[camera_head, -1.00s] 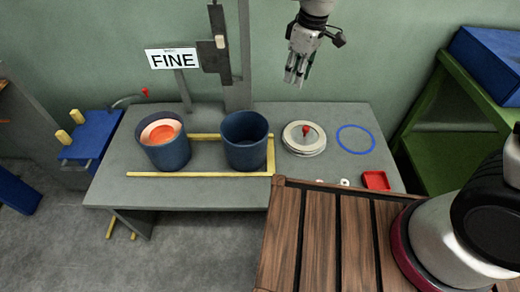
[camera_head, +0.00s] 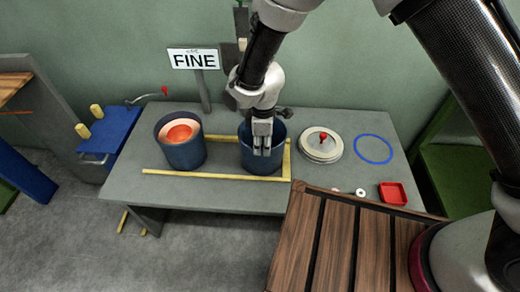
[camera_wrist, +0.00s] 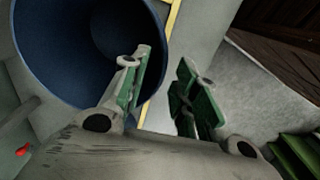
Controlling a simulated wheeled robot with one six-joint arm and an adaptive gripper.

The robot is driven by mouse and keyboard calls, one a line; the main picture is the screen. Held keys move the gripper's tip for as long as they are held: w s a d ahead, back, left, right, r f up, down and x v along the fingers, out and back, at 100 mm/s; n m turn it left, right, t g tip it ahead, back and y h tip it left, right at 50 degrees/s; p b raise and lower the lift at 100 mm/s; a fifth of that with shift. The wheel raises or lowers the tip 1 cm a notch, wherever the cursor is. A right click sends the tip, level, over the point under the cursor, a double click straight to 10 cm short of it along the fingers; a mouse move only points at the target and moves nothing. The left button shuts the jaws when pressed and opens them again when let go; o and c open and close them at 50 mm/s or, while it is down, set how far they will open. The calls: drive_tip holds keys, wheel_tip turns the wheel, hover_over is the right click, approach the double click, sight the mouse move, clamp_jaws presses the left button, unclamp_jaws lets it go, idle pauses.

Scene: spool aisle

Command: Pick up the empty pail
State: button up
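The empty pail (camera_head: 250,163) is dark blue and stands upright on the grey table inside a yellow guide frame (camera_head: 215,176). It fills the upper left of the wrist view (camera_wrist: 55,55), with its bare inside showing. My gripper (camera_head: 262,152) points down at the pail and hides part of it in the head view. In the wrist view my gripper (camera_wrist: 160,75) is open, its green-padded fingers apart. The left finger overlaps the pail's rim and the right finger is outside it. I cannot tell whether the fingers touch the pail or how far down they reach.
A second blue pail (camera_head: 183,158) with orange contents stands to the left. A round lid with a red knob (camera_head: 321,145), a blue ring (camera_head: 373,149) and a red tray (camera_head: 393,193) lie to the right. A FINE sign (camera_head: 194,59) stands behind. A slatted wooden surface (camera_head: 322,240) is in front.

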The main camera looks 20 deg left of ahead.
sight(261, 167)
drive_tip(key=f, duration=0.8)
drive_tip(key=shift+w+a+f, duration=0.15)
drive_tip(key=shift+a, duration=0.15)
clamp_jaws()
